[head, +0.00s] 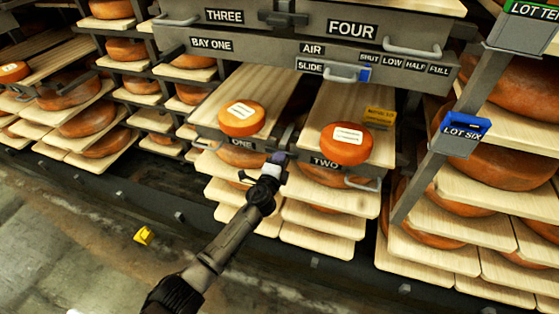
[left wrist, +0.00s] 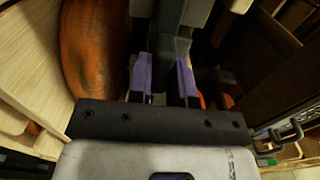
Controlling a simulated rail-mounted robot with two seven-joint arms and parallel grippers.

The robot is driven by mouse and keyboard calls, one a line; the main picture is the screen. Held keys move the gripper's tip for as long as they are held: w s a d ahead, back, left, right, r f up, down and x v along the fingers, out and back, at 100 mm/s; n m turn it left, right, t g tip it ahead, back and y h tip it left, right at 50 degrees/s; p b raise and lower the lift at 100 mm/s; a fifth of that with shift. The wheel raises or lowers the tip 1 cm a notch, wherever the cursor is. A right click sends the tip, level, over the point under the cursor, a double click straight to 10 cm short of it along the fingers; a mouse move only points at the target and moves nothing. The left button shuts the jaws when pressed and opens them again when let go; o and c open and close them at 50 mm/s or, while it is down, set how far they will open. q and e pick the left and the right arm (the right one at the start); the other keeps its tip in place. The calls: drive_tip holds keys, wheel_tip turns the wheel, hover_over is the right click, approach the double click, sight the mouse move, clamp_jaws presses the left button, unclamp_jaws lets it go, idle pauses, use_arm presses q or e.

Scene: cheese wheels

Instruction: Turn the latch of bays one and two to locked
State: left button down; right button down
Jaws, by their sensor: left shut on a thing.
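Bay one, with its label ONE (head: 242,142), and bay two, with its label TWO (head: 326,162), are neighbouring drawers with wooden boards. Each carries an orange cheese wheel with a white label. My left gripper (head: 277,159) is at the post between the two drawer fronts. In the left wrist view its purple fingers (left wrist: 163,82) are shut on a dark grey latch part (left wrist: 170,52). The fingers and the post hide most of the latch in the head view, so I cannot tell its turn. My right gripper is not in view.
Drawers THREE (head: 225,16) and FOUR (head: 351,29) are above. A blue slide tab (head: 364,74) sits near the SHUT label. A yellow tag (head: 379,117) stands behind bay two's cheese. Loaded shelves flank the bays. A yellow object (head: 143,235) lies on the floor at left.

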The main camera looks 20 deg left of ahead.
use_arm(q)
drive_tip(key=c, duration=1)
unclamp_jaws()
drive_tip(key=shift+c, duration=0.2)
drive_tip(key=shift+s, duration=0.1)
drive_tip(key=s+p, duration=0.5)
drive_tip(key=s, duration=0.8)
drive_tip(key=shift+s, duration=0.3)
drive_tip(key=shift+d, duration=0.1)
